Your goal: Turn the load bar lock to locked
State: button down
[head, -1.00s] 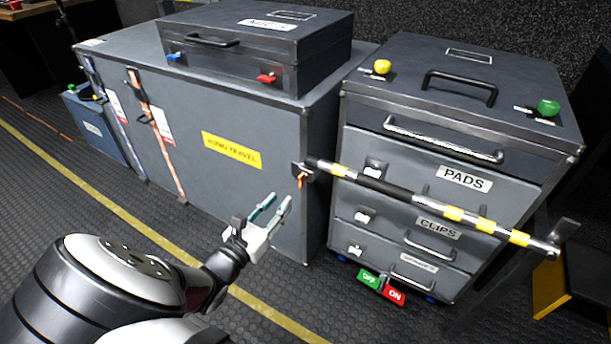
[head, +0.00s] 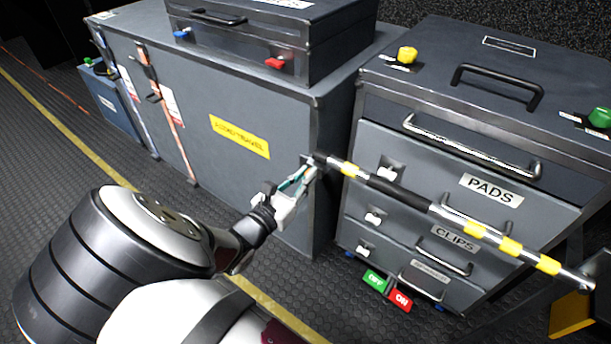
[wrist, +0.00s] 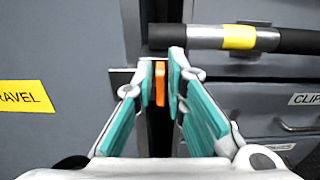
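The load bar (head: 405,196) is a metal tube with yellow bands and a black sleeve, lying across the front of the drawer cabinet. Its left end meets a bracket at the grey case's corner. The load bar lock is an orange lever, seen upright just below the bar's left end in the wrist view (wrist: 160,84); my fingers hide it in the head view. My gripper (head: 307,174) is at that left end. In the wrist view its teal-padded fingers (wrist: 163,75) stand on either side of the lever, open, with a small gap visible around it.
The drawer cabinet (head: 475,150) with PADS and CLIPS drawers stands right, behind the bar. The grey case (head: 225,105) with a yellow label is close on the left. Green and red tags (head: 387,290) hang low in front. Open floor lies left of my arm.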

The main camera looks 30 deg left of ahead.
jog(key=shift+w+d+m, duration=0.1)
jog(key=shift+w+m, duration=0.05)
jog(key=shift+m, duration=0.15)
jog(key=m, duration=0.4)
jog(key=m+b, duration=0.1)
jog(key=m, duration=0.3)
jog(key=d+m, duration=0.1)
jog(key=m, duration=0.3)
jog(key=shift+f+m, duration=0.35)
jog(key=shift+m, duration=0.05)
jog(key=m+b, duration=0.1)
jog(key=m, duration=0.1)
jog(key=m+b, duration=0.2)
jog(key=shift+d+f+m, duration=0.15)
jog(key=shift+f+m, duration=0.05)
jog(key=shift+m, duration=0.1)
dwell(0.4)
jog(key=c, duration=1.8)
grip_release()
jog(key=shift+w, duration=0.1)
jog(key=shift+o, duration=0.2)
jog(key=shift+s+f, duration=0.1)
jog(key=shift+s, duration=0.1)
